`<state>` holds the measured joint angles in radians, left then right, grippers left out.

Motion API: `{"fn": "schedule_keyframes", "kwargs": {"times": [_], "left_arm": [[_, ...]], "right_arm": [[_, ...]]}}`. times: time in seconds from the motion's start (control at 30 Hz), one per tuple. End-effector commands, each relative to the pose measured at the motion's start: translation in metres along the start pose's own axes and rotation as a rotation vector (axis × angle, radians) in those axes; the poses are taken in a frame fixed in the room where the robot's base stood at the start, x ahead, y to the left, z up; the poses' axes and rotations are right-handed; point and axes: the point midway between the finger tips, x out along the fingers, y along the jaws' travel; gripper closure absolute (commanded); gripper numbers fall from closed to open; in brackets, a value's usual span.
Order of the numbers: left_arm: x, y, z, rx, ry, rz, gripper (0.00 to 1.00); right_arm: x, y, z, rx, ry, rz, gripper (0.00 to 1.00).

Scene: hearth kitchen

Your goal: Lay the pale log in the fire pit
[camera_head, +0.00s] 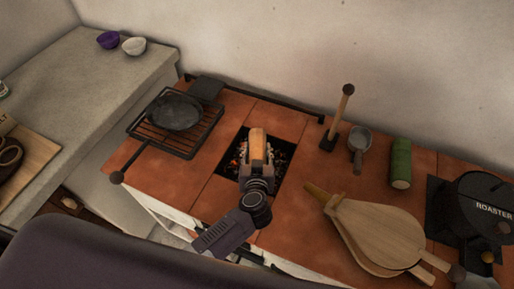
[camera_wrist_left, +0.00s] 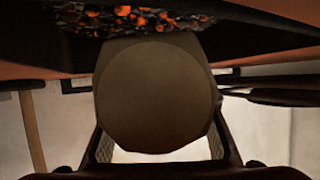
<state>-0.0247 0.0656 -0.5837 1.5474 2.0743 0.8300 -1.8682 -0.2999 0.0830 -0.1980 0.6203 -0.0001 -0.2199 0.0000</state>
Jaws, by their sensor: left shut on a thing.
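The pale log (camera_head: 258,145) is held in my left gripper (camera_head: 258,168) over the fire pit (camera_head: 279,178). The pit is a dark square opening in the terracotta top with glowing embers inside. In the left wrist view the log's round end (camera_wrist_left: 155,95) fills the middle between the two fingers, and the embers (camera_wrist_left: 130,15) of the pit show at the top edge. The gripper is shut on the log. I cannot tell whether the log touches the embers. My right gripper is not in view.
A grill rack with a black pan (camera_head: 174,112) stands left of the pit. Wooden bellows (camera_head: 375,235) lie to the right. A dark rail runs along the back.

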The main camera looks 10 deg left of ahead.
Motion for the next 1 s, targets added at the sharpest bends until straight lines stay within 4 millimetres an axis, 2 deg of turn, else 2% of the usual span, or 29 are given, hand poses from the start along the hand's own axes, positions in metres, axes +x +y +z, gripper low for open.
{"fn": "schedule_keyframes", "kwargs": {"times": [0.17, 0.2, 0.33, 0.63, 0.77, 0.8, 1.0], "left_arm": [[0.001, 0.001, 0.001, -0.001, 0.002, 0.002, 0.93], [0.001, 0.001, 0.003, 0.0, -0.001, 0.001, 0.56], [0.001, 0.001, 0.003, 0.0, -0.001, 0.001, 0.41], [0.0, 0.0, 0.003, 0.0, -0.003, 0.001, 0.41], [-0.003, 0.0, -0.005, -0.003, 0.0, 0.002, 0.41], [-0.005, 0.0, -0.009, -0.003, 0.0, 0.002, 0.41], [-0.053, 0.0, -0.008, -0.001, -0.005, 0.003, 0.41]], "right_arm": [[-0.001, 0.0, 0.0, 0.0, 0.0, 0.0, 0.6], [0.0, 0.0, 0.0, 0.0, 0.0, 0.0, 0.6], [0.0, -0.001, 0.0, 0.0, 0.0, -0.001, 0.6], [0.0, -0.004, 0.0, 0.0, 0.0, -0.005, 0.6], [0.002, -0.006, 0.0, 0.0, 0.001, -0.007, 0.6], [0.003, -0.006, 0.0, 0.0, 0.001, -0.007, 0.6], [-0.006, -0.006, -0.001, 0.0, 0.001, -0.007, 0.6]]}}
